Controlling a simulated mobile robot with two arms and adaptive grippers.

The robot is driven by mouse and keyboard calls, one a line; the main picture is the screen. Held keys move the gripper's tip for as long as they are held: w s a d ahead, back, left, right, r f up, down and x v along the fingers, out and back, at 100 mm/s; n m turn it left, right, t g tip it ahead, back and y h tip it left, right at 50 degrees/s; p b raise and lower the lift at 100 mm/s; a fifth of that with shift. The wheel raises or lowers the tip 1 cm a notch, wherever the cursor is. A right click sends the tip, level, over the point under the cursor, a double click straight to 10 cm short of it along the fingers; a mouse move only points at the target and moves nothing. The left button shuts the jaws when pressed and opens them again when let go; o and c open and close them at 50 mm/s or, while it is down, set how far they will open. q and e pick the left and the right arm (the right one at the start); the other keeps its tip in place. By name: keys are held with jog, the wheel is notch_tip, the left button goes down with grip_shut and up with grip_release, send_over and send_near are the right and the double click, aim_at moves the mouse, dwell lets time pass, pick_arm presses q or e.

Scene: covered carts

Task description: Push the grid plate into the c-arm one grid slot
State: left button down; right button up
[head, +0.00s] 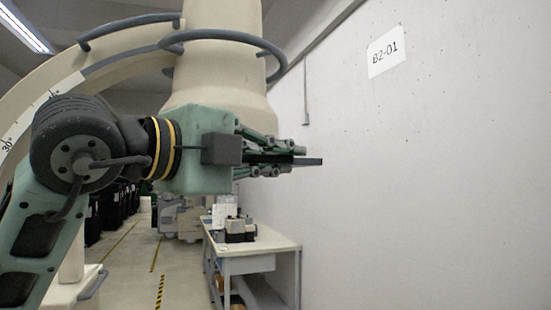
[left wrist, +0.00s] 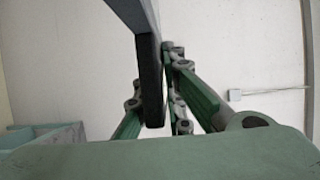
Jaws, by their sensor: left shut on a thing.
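The c-arm (head: 218,75) is large and cream-coloured, with grey rails around its upper part. Its curved arc with degree marks (head: 30,112) runs down the left of the head view. My left gripper (head: 290,160) is shut on the grid plate (head: 314,162), a thin dark plate seen nearly edge-on that sticks out to the right of the fingers. In the left wrist view the grid plate (left wrist: 150,75) stands between the two green fingers. In the head view the plate is in front of the c-arm's lower housing. I cannot make out the grid slot. My right gripper is not in view.
A pale wall (head: 430,170) with a B2-01 sign (head: 386,51) fills the right side. Below, a white bench (head: 265,247) holds dark equipment (head: 238,229). Dark covered carts (head: 112,208) line the left of an aisle with floor markings.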

pick_arm(q)
jog(key=shift+w+a+p, duration=0.15)
jog(key=shift+w+a, duration=0.1)
jog(key=shift+w, duration=0.45)
jog(key=shift+w+a+p, duration=0.15)
jog(key=shift+w+a, duration=0.05)
jog(key=shift+w, duration=0.45)
jog(key=shift+w+a+p, duration=0.15)
jog(key=shift+w+a, duration=0.1)
jog(key=shift+w, duration=0.45)
jog(key=shift+w+a+r+p, duration=0.1)
jog(key=shift+w+a+p, duration=0.25)
jog(key=shift+w, duration=0.5)
jog(key=shift+w+a+f+p, duration=0.1)
jog(key=shift+w+a+p, duration=0.2)
jog(key=shift+w, duration=0.6)
jog(key=shift+w+a+r+p, duration=0.15)
jog(key=shift+w+p, duration=0.25)
jog(key=shift+w, duration=0.45)
jog(key=shift+w+a+p, duration=0.3)
jog(key=shift+w+p, duration=0.2)
jog(key=shift+w, duration=0.35)
jog(key=shift+w+a+p, duration=0.3)
jog(key=shift+w+p, duration=0.2)
jog(key=shift+w, duration=0.35)
jog(key=shift+w+a+p, duration=0.3)
jog(key=shift+w+p, duration=0.2)
jog(key=shift+w, duration=0.35)
